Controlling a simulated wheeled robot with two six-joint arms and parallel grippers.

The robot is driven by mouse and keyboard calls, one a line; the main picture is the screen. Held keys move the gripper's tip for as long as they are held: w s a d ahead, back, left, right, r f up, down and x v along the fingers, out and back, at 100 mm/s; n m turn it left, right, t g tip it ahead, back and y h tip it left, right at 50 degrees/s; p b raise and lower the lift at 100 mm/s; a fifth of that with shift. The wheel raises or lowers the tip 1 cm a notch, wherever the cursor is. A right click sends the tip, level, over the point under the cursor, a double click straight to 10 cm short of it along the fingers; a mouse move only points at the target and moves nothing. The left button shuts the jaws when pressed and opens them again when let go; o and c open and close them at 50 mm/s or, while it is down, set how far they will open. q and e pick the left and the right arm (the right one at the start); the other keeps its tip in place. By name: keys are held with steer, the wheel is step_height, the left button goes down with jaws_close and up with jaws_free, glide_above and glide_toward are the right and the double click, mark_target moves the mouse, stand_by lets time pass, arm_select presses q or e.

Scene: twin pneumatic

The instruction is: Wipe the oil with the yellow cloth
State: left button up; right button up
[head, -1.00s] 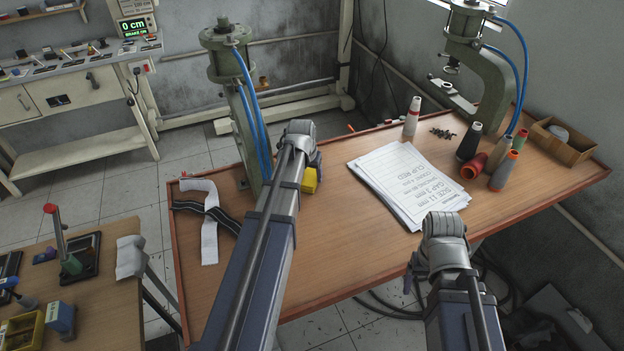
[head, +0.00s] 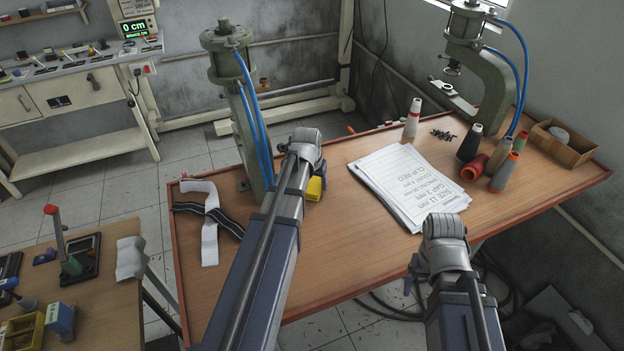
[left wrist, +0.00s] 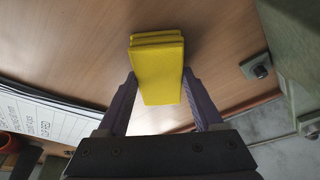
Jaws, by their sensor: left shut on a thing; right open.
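The yellow cloth (head: 315,189) is a folded pad at the end of my left arm, over the wooden table near the left press. In the left wrist view the cloth (left wrist: 158,70) sits between the two purple fingers of my left gripper (left wrist: 157,95), which is shut on it. I cannot tell whether the cloth touches the tabletop. My right gripper (head: 412,274) is at the table's front edge, below the papers; it is open, mostly hidden by its own wrist. I cannot make out any oil in either view; my left arm covers part of the table.
A green press (head: 232,75) stands at the table's back left, another (head: 490,75) at the back right. Papers (head: 408,185) lie mid-table. Thread cones (head: 470,142) and a wooden box (head: 562,142) are at right. White and black strips (head: 209,225) lie at left.

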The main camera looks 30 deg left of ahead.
mark_target(318, 190)
arm_select(q)
steer(key=shift+s+d, duration=0.15)
steer(key=shift+s+d, duration=1)
steer(key=shift+d, duration=0.15)
steer(key=shift+s+d+f, duration=0.1)
steer(key=shift+s+d, duration=1.1)
steer(key=shift+d, duration=0.1)
steer(key=shift+w+a+r, duration=0.2)
steer(key=shift+w+a, duration=1.1)
steer(key=shift+a, duration=0.05)
steer(key=shift+a, duration=0.1)
